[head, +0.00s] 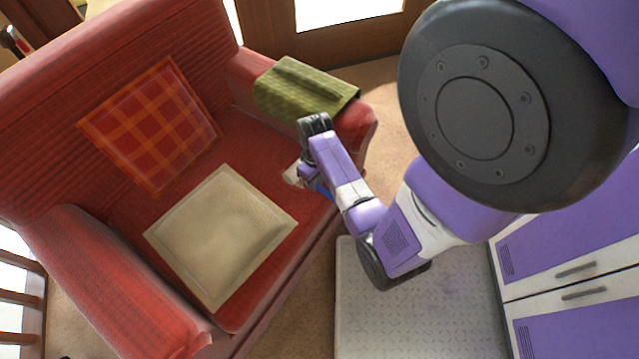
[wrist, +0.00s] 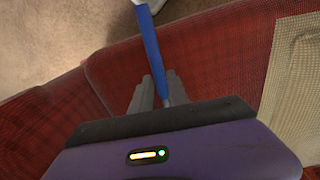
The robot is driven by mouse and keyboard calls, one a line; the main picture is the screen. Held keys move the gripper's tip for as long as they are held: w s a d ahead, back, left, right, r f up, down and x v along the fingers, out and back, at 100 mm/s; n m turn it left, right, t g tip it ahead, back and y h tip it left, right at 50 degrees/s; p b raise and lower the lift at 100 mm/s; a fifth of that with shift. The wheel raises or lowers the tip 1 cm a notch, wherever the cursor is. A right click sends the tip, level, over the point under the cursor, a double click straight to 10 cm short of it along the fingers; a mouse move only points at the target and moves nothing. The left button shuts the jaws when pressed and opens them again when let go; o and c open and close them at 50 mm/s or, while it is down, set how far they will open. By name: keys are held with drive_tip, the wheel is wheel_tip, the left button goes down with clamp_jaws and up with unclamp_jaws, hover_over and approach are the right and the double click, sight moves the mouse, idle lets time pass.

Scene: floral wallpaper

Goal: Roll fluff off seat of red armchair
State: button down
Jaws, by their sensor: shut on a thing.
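The red armchair (head: 285,262) is a wide upholstered seat on the left of the head view; its red seat also fills much of the wrist view (wrist: 215,60). My gripper (wrist: 158,92) is shut on a blue-handled tool (wrist: 150,50) low over the front of the seat, near the right armrest. The blue handle slants toward the carpet in the wrist view and shows as a small blue piece in the head view (head: 322,189). A pale piece beside it is partly hidden by my arm. I cannot make out fluff on the seat.
A cream cushion (head: 220,235) lies on the seat, left of my gripper. An orange plaid cushion (head: 150,125) leans on the backrest. A green folded cloth (head: 305,90) drapes over the right armrest. Carpet (head: 392,95) and a wooden door (head: 330,40) are beyond.

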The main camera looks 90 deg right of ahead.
sight(303, 194)
drive_tip(key=shift+w+a+p, duration=0.6)
drive_tip(key=shift+a, duration=0.25)
drive_tip(key=shift+w+a+p, duration=0.55)
drive_tip(key=shift+a+p, duration=0.05)
drive_tip(key=shift+a, duration=0.25)
drive_tip(key=shift+w+d, duration=0.6)
drive_tip(key=shift+w, duration=0.3)
drive_tip(key=shift+s+d+r, duration=0.1)
drive_tip(key=shift+s+d, duration=0.45)
drive_tip(key=shift+d, duration=0.3)
drive_tip(key=shift+s+d, duration=0.5)
drive_tip(key=shift+d, duration=0.35)
wheel_tip(303, 194, up, 6)
drive_tip(key=p, duration=0.6)
drive_tip(key=shift+r, duration=0.1)
wheel_tip(303, 194, up, 3)
drive_tip(key=p, duration=0.4)
drive_tip(key=shift+s, duration=0.1)
